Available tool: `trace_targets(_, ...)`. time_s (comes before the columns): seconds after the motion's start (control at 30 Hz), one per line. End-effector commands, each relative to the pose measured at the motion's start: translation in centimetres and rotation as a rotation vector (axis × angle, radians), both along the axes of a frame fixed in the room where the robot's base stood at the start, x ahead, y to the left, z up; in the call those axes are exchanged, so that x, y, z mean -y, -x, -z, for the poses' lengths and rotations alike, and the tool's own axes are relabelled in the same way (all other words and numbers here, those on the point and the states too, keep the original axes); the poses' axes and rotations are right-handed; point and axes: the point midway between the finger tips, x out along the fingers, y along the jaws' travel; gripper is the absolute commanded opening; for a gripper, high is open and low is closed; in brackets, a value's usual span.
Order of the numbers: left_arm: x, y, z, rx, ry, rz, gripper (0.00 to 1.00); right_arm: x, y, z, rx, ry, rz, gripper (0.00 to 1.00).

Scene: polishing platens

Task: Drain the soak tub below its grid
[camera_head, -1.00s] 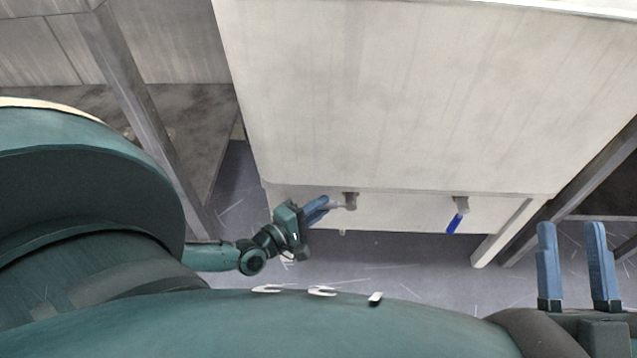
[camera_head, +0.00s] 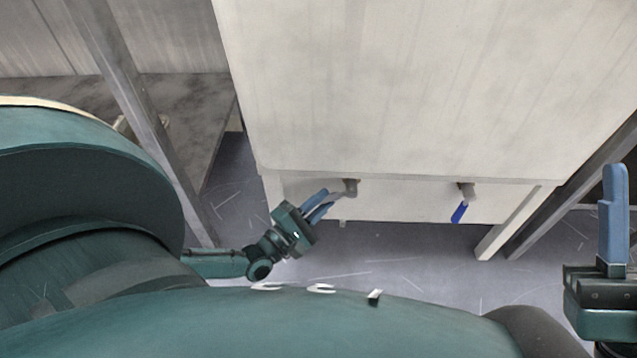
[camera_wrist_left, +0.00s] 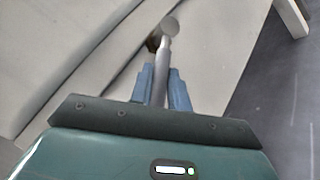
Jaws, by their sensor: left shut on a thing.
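The pale soak tub (camera_head: 420,95) fills the middle of the head view. Two drain valves sit under its lower edge. The left valve (camera_head: 351,187) has a grey lever, and the right valve (camera_head: 467,190) has a blue handle (camera_head: 459,212) hanging down. My left gripper (camera_head: 324,202) reaches up from the lower left and is shut on the left valve's grey lever. In the left wrist view, the lever (camera_wrist_left: 162,65) runs up between the blue fingers to a round end. My right gripper (camera_head: 613,215) is at the right edge, partly cut off, away from the tub. The grid is not visible.
A grey metal post (camera_head: 135,100) and a low shelf (camera_head: 195,115) stand left of the tub. A tub leg (camera_head: 510,230) and a slanted grey beam (camera_head: 580,180) are at the right. Scratched grey floor (camera_head: 400,265) lies open below the valves.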

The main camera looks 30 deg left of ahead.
Motion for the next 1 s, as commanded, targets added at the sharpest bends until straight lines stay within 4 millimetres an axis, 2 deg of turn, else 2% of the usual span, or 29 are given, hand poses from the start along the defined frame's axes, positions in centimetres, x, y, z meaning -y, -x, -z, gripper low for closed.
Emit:
trace_targets(0.4,0.7,-0.5,1.3,0.110,0.182,-0.001,0.00,0.0,0.0,-0.1,0.004,0.000,0.000,0.32)
trace_targets(0.97,0.8,-0.6,1.5,0.127,0.211,-0.001,0.00,0.0,0.0,-0.1,0.002,0.000,0.000,0.32)
trace_targets(1.0,0.8,-0.6,1.5,0.127,0.211,-0.001,0.20,0.0,0.0,-0.1,0.002,0.000,0.000,0.32)
